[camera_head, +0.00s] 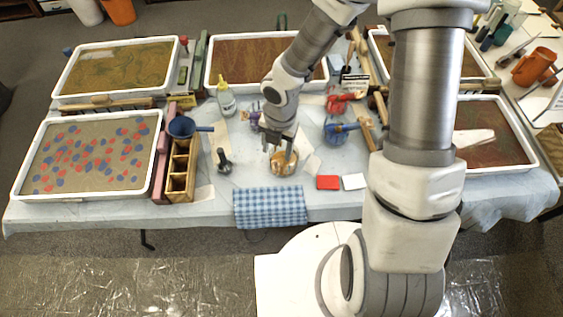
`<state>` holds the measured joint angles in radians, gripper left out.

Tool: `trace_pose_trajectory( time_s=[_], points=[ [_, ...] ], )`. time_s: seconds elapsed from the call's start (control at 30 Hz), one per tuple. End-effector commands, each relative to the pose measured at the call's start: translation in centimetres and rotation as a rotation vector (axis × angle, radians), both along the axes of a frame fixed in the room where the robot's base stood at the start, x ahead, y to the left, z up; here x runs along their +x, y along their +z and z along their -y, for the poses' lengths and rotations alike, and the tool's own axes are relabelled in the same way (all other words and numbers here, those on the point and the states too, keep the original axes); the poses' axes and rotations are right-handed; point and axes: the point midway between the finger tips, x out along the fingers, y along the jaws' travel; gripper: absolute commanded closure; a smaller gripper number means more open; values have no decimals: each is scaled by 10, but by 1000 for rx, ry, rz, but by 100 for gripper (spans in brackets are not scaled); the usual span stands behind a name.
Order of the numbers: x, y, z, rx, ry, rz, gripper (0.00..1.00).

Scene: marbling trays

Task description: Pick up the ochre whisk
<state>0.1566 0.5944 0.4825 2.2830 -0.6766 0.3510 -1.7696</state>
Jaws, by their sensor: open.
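A small round pot with ochre colour (284,166) stands near the front of the table, a little left of my forearm. My gripper (279,149) points down just above this pot, with its jaws apart. A thin tan piece, likely the ochre whisk (287,153), stands up from the pot close to the fingers. It is too small to tell whether the fingers touch it, and its lower end is hidden in the pot.
A blue pot (336,132) and a red one (338,104) stand to the right. A dark stand (223,160), a wooden divided box (181,172) and a squeeze bottle (226,99) are left. A checked cloth (270,207) and a red block (328,182) lie in front.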

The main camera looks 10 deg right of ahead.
Motion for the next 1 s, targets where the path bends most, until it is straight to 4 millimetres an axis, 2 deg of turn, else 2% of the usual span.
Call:
trace_pose_trajectory(
  time_s=[0.03, 0.1, 0.37, 0.7, 1.0],
  points=[
    [-1, -13, -1, 0, 3, -2, 38],
    [0, -21, -2, 0, 2, -1, 38],
    [1, -36, -1, 0, -1, 1, 38],
    [1, -79, -1, 0, 0, 0, 38],
    [2, -82, -1, 0, -2, 1, 38]
  ],
)
